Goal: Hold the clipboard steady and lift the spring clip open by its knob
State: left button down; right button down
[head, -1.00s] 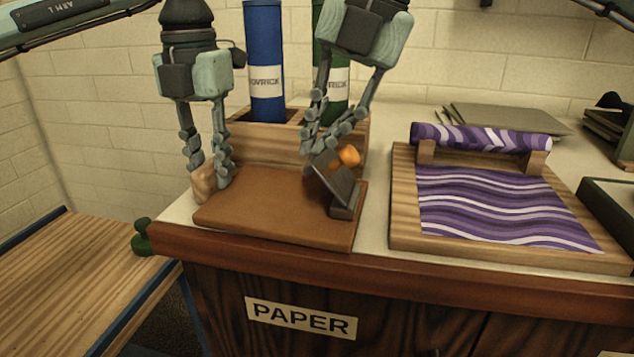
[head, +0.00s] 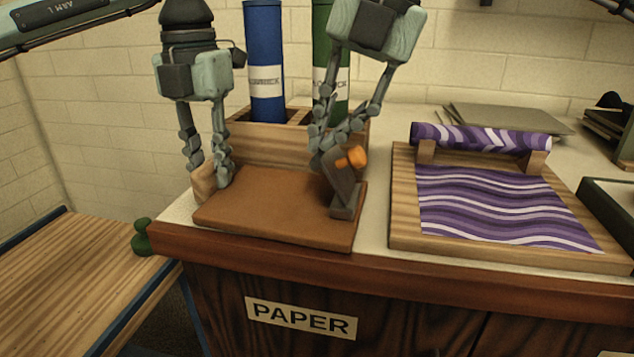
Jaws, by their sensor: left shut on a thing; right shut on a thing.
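The clipboard (head: 270,205) is a flat brown board lying near the front edge of the counter. Its dark spring clip (head: 342,185) is at the right end, with the flap raised steeply and an orange knob (head: 357,156) at its upper part. My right gripper (head: 322,162) is shut on the upper left part of the clip, beside the knob. Its fingers hide part of the flap, and exactly what they pinch is unclear. My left gripper (head: 209,180) is shut on a tan block (head: 203,184) at the clipboard's left end.
A wooden holder (head: 285,143) with a blue tube (head: 265,70) and a green tube (head: 323,90) stands behind the clipboard. To the right is a wooden board (head: 403,220) with purple marbled paper (head: 495,210). The counter's front edge (head: 270,252) is close.

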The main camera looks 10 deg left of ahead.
aim_at(338, 159)
pick_arm(q)
jog(key=shift+a, duration=0.35)
pick_arm(e)
jog(key=shift+s+d+f, duration=0.1)
jog(key=shift+d+f, duration=0.35)
jog(key=shift+d, duration=0.5)
jog(key=shift+s+d, duration=0.1)
jog(key=shift+d, duration=0.3)
jog(key=shift+r, duration=0.1)
pick_arm(q)
jog(key=shift+w+f, duration=0.1)
jog(key=shift+f, duration=0.05)
pick_arm(e)
jog(key=shift+a+r, duration=0.4)
jog(key=shift+r, duration=0.3)
jog(key=shift+a+r, duration=0.35)
jog(key=shift+r, duration=0.35)
pick_arm(q)
jog(key=shift+d, duration=0.2)
pick_arm(e)
jog(key=shift+w+a+r, duration=0.15)
jog(key=shift+a+r, duration=0.1)
jog(key=shift+r, duration=0.45)
jog(key=shift+w+a+r, duration=0.1)
jog(key=shift+a+r, duration=0.1)
jog(key=shift+r, duration=0.45)
jog(key=v, duration=1.2)
